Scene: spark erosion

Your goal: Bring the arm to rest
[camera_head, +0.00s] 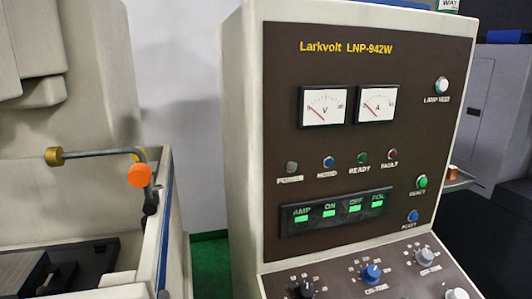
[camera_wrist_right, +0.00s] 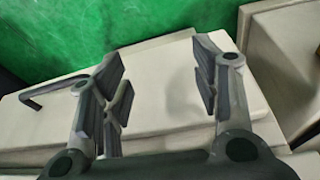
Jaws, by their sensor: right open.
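My right gripper (camera_wrist_right: 160,95) shows in the right wrist view with its two dark-padded fingers spread apart. Nothing is between the fingers. Behind them is a pale cream surface with panel edges, and I cannot tell the distance to it. Neither of my grippers shows in the head view. My left gripper is in neither view.
The cream Larkvolt control cabinet (camera_head: 240,130) has a dark panel with two meters, lamps, buttons and knobs. A machine tank (camera_head: 165,215) stands at left, with an orange-knobbed pipe (camera_head: 138,175) above. A dark bent handle (camera_wrist_right: 55,88) and green floor (camera_wrist_right: 100,30) show in the wrist view.

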